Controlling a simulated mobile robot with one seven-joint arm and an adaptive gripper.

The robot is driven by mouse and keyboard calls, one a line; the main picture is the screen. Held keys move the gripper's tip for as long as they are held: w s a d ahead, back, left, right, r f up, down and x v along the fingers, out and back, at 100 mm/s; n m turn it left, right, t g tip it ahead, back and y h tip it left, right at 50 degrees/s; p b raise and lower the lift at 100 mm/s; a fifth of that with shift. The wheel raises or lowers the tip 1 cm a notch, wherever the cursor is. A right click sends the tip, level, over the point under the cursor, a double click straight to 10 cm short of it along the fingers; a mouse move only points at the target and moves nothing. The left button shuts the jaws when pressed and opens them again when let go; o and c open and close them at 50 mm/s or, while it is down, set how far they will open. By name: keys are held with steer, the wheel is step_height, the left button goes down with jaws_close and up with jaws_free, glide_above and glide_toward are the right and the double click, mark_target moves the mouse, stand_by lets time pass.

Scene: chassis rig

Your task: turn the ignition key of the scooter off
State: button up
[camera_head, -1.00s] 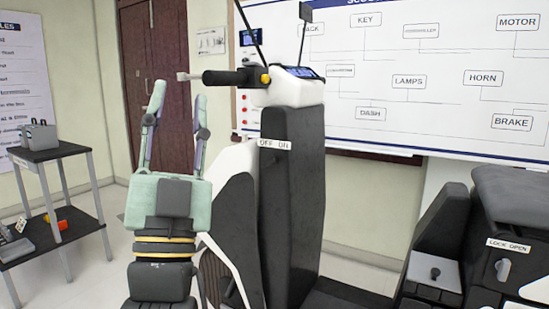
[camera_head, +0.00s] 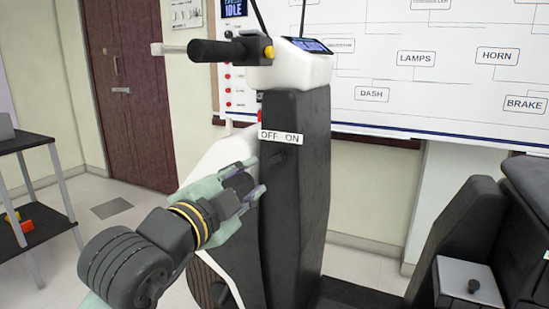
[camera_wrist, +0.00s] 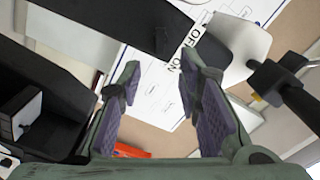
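The scooter (camera_head: 297,200) stands upright in the middle of the head view, with a dark front column and a white head. A white OFF ON label (camera_head: 281,138) is on the column; it also shows in the wrist view (camera_wrist: 188,46). A small dark shape (camera_head: 279,156) just under the label looks like the ignition key, but its turn position is too small to tell. My gripper (camera_head: 258,177) is open and empty, its fingers pointing at the column just below and left of the label. In the wrist view the purple-padded fingers (camera_wrist: 163,85) are spread apart.
The handlebar grip (camera_head: 218,51) sticks out left above my gripper. A whiteboard (camera_head: 440,85) is behind the scooter; a small screen (camera_head: 233,8) reads IDLE. The black seat part and a grey box (camera_head: 468,282) are at the right. A black shelf (camera_head: 25,141) stands at the left.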

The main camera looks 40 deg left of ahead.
mark_target(276, 160)
steer(key=p+x, duration=0.2)
steer(key=x, duration=0.8)
steer(key=shift+w, duration=0.25)
steer(key=shift+c, duration=0.4)
jaws_close()
